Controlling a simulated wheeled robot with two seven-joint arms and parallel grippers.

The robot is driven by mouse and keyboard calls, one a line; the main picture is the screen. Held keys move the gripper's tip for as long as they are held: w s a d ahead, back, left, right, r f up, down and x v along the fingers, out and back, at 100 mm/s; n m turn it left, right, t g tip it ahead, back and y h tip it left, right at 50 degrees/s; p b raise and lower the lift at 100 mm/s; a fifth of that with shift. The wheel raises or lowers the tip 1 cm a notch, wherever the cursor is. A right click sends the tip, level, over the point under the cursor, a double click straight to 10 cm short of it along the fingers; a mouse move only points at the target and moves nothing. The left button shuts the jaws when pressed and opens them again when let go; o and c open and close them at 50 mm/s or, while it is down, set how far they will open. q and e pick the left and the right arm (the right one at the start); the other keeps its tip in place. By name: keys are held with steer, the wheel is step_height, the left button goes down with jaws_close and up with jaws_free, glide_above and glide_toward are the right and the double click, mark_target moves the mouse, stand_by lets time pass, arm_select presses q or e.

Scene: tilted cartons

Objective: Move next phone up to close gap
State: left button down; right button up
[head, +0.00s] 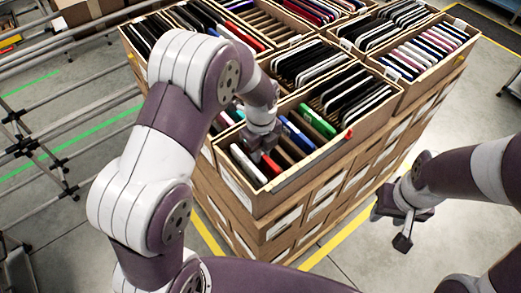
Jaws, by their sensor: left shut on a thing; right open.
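The near carton (290,180) holds a slanted row of phones in slots. At its near-left end stand a white phone (248,165) and a red phone (271,166). Further back in the row are a blue phone (297,137) and a green phone (317,121), with bare brown slots between some of them. My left gripper (262,154) is down in this carton, by the red phone, shut on a phone; its fingers hide most of the contact. My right gripper (403,228) is open and empty, outside the stack to the right, above the floor.
More open cartons filled with phones surround the near one, including one at the right (436,48) and one at the back left (186,26). The cartons are stacked high. A metal rail frame (62,95) stands at the left.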

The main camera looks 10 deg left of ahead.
arm_select(q)
steer(key=shift+f, duration=0.3)
stand_by(0.5)
steer(key=c, duration=0.9)
jaws_free()
steer(key=shift+c, duration=0.2)
step_height(320, 180, up, 7)
steer(key=b, duration=0.2)
steer(key=shift+w+r+b, duration=0.1)
steer(key=shift+r+b, duration=0.1)
steer(key=shift+b, duration=0.15)
step_height(320, 180, up, 5)
steer(key=p, duration=0.3)
steer(key=shift+r+p, duration=0.2)
steer(key=shift+p, duration=0.1)
